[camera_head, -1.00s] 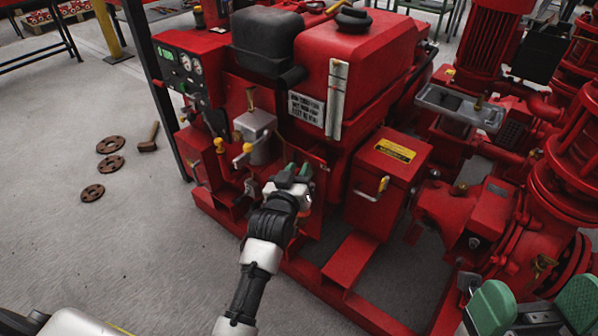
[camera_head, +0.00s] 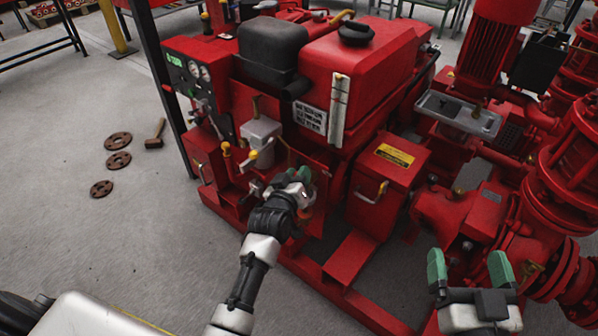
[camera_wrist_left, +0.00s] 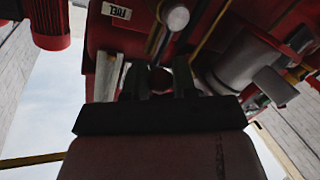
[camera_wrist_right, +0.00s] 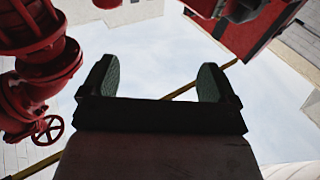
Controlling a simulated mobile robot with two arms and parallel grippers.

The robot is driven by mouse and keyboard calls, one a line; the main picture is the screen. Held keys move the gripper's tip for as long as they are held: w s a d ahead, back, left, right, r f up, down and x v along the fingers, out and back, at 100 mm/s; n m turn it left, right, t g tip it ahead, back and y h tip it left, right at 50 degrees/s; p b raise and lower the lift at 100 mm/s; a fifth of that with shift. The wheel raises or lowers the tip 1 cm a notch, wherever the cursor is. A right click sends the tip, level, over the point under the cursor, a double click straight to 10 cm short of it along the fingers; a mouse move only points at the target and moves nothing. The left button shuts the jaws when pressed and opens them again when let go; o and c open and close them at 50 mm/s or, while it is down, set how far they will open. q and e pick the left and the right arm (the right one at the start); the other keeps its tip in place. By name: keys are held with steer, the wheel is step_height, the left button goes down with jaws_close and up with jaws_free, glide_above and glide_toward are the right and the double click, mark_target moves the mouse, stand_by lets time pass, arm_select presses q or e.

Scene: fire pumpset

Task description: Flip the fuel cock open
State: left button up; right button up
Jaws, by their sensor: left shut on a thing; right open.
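My left gripper (camera_head: 298,176) is at the front of the red engine unit, below the fuel tank (camera_head: 367,62). In the left wrist view its fingers (camera_wrist_left: 160,80) are closed around a small dark red part (camera_wrist_left: 158,77), which looks like the fuel cock's handle. A white "FUEL" label (camera_wrist_left: 116,11) is above it. The cock's body and angle are mostly hidden by the fingers and shadow. My right gripper (camera_head: 468,270) is open and empty, over the floor in front of the pump; the right wrist view shows nothing between its fingers (camera_wrist_right: 155,85).
A red box with a yellow label (camera_head: 394,155) stands right of my left gripper. A grey filter housing (camera_head: 262,140) and yellow-tipped lever (camera_head: 252,155) are close on its left. The red pump (camera_head: 470,215) is beyond my right gripper. Flanges (camera_head: 118,160) and a hammer (camera_head: 155,133) lie on the floor.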

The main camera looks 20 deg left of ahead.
steer(key=shift+d+f+g, duration=0.1)
steer(key=shift+f+g, duration=0.3)
arm_select(q)
steer(key=o, duration=0.9)
